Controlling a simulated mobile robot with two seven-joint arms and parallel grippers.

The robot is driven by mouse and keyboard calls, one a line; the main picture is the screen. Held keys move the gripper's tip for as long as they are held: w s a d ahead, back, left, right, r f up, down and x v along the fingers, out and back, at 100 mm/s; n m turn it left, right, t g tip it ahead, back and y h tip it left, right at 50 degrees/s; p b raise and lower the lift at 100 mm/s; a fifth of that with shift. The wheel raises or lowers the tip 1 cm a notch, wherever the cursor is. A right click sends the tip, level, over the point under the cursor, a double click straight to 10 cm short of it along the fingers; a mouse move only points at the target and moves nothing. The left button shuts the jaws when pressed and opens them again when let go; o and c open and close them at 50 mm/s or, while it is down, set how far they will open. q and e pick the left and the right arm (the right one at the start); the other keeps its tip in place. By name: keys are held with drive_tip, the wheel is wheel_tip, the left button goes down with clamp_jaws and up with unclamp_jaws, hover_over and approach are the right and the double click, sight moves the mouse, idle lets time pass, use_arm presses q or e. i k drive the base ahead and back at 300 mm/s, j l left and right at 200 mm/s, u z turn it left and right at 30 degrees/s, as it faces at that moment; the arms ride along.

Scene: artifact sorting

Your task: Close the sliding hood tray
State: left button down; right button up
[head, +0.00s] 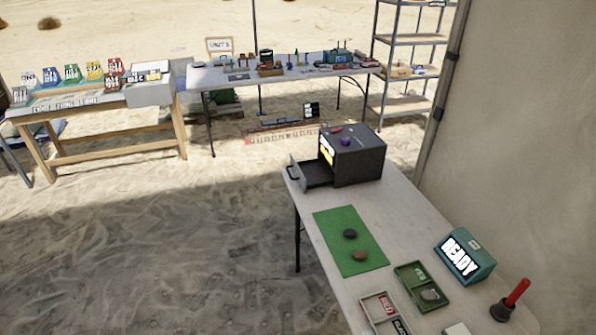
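A dark grey hood box (357,160) stands at the far end of the near white table. Its sliding tray (311,172) is pulled out to the left, with a handle at its outer left end, and I see nothing inside it. The front opening of the box shows a bright light patch. A purple knob and a small reddish thing are on top of the box. Neither of my grippers is in view.
On the near table (407,235) are a green mat (350,255) with a dark and a brown stone, a teal READY box (464,256), a green tray (408,270), a light divided tray (367,300) and a red-handled tool (512,300). Sandy floor lies open left.

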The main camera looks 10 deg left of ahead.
sight(310, 174)
drive_tip(key=z, duration=0.25)
drive_tip(key=i+j+z, duration=0.25)
drive_tip(key=j+z, duration=0.5)
drive_tip(key=j, duration=0.15)
drive_tip(key=i+j+z, duration=0.15)
drive_tip(key=j, duration=0.4)
drive_tip(key=j+z, duration=0.1)
drive_tip(key=j, duration=0.45)
drive_tip(key=i+j, duration=0.1)
drive_tip(key=j, duration=0.55)
drive_tip(key=i+j, duration=0.1)
drive_tip(key=j, duration=0.6)
drive_tip(key=i+j, duration=0.1)
drive_tip(key=j, duration=0.55)
drive_tip(key=z, duration=0.05)
